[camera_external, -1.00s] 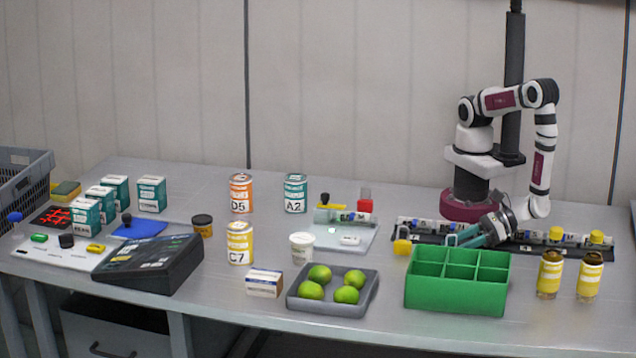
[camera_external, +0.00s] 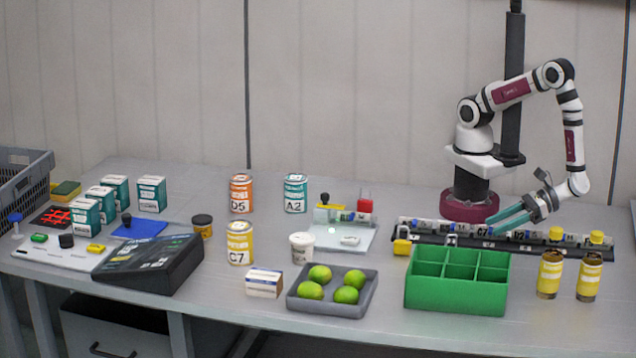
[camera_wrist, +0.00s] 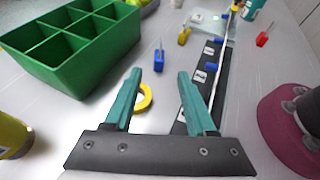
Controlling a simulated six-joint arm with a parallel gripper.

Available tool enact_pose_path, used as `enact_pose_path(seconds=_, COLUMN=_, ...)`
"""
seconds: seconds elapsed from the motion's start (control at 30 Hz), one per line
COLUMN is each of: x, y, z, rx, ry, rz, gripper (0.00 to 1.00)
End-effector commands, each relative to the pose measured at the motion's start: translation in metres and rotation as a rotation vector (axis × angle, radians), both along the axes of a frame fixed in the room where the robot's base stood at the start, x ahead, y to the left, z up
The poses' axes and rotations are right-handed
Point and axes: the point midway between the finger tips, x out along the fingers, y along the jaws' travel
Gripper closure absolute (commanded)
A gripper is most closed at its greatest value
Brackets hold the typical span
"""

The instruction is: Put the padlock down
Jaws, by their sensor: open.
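A small padlock-like piece with a blue body (camera_wrist: 159,60) stands on the bench between the green divided bin and the black rail in the wrist view. It also shows as a small pale piece (camera_external: 451,240) behind the bin in the outside view; its details are too small to tell. A yellow padlock-like piece (camera_external: 402,247) stands left of it, also in the wrist view (camera_wrist: 184,37). My gripper (camera_external: 491,222) is open, empty and raised over the rail, right of and apart from both. Its spread fingers (camera_wrist: 160,75) show in the wrist view.
The green bin (camera_external: 456,299) stands in front of the black rail (camera_external: 520,245), which carries several small parts. A yellow ring-shaped thing (camera_wrist: 146,98) shows partly behind a finger. Two yellow-labelled bottles (camera_external: 550,276) (camera_external: 590,278) stand at right. A grey tray (camera_external: 333,306) holds limes.

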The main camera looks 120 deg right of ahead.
Motion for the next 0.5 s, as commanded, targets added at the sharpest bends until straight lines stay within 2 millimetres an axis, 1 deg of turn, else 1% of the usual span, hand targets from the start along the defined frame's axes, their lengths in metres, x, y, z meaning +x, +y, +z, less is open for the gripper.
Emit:
enact_pose_path(seconds=0.07, x=0.005, y=-0.004, z=0.004, rx=0.019, ry=0.004, rz=-0.038, gripper=0.44)
enact_pose_path(seconds=0.13, x=0.02, y=-0.019, z=0.017, rx=0.088, ry=0.017, rz=-0.185, gripper=0.44)
enact_pose_path(seconds=0.17, x=0.029, y=-0.031, z=0.026, rx=0.136, ry=0.023, rz=-0.288, gripper=0.44)
enact_pose_path(seconds=0.2, x=0.041, y=-0.052, z=0.04, rx=0.216, ry=0.027, rz=-0.456, gripper=0.44)
enact_pose_path(seconds=0.23, x=0.049, y=-0.07, z=0.051, rx=0.286, ry=0.026, rz=-0.602, gripper=0.44)
enact_pose_path(seconds=0.27, x=0.054, y=-0.089, z=0.062, rx=0.361, ry=0.022, rz=-0.758, gripper=0.44)
enact_pose_path(seconds=0.3, x=0.058, y=-0.115, z=0.076, rx=0.465, ry=0.008, rz=-0.97, gripper=0.44)
enact_pose_path(seconds=0.33, x=0.058, y=-0.133, z=0.085, rx=0.544, ry=-0.01, rz=-1.133, gripper=0.44)
enact_pose_path(seconds=0.37, x=0.056, y=-0.151, z=0.094, rx=0.63, ry=-0.033, rz=-1.299, gripper=0.44)
enact_pose_path(seconds=0.4, x=0.05, y=-0.172, z=0.105, rx=0.747, ry=-0.073, rz=-1.527, gripper=0.44)
enact_pose_path(seconds=0.47, x=0.038, y=-0.196, z=0.119, rx=0.933, ry=-0.154, rz=-1.863, gripper=0.44)
enact_pose_path(seconds=0.5, x=0.029, y=-0.207, z=0.127, rx=1.056, ry=-0.217, rz=-2.072, gripper=0.44)
